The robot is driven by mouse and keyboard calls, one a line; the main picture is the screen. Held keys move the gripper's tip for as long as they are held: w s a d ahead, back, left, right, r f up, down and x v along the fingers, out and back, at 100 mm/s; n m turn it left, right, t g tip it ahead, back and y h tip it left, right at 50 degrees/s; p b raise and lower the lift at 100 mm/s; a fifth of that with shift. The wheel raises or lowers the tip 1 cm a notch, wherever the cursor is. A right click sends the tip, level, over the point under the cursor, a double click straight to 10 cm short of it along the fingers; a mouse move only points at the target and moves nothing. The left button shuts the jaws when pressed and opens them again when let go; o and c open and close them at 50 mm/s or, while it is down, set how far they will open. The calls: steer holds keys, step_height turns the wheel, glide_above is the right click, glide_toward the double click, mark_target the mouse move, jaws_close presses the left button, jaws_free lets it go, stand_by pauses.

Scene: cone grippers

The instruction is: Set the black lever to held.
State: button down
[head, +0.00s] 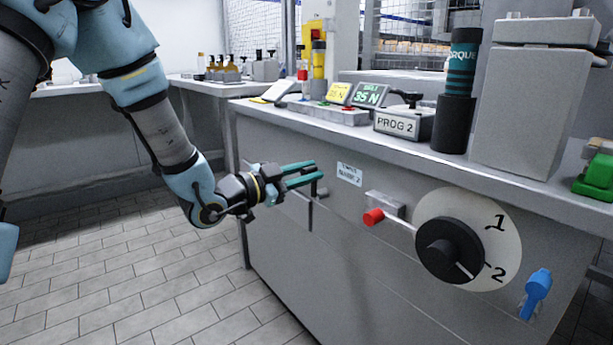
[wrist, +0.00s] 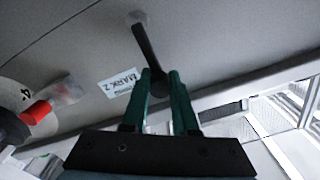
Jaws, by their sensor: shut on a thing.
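The black lever (wrist: 146,45) is a slim dark bar on the grey front panel of the bench. In the wrist view it runs from the panel down to between my two green fingers. My gripper (wrist: 160,76) is shut on its free end. In the head view my gripper (head: 314,170) reaches in from the left at the panel, left of a small white label (head: 349,174). The lever (head: 314,188) shows there only as a short dark piece at the fingertips; the fingers hide the rest. I see no readable mark for "held".
Right of the lever are a red-tipped handle (head: 373,217), a large black dial (head: 450,249) marked 1 and 2, and a blue handle (head: 537,287). A PROG 2 box (head: 396,125) and a dark cylinder (head: 455,125) stand on the bench top. Tiled floor at left is clear.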

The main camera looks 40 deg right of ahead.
steer(key=c, duration=0.7)
jaws_free()
steer(key=a, duration=0.7)
steer(key=a+p, duration=0.1)
steer(key=a, duration=0.2)
steer(key=shift+w+a, duration=0.25)
steer(key=shift+a, duration=0.15)
steer(key=shift+w, duration=0.15)
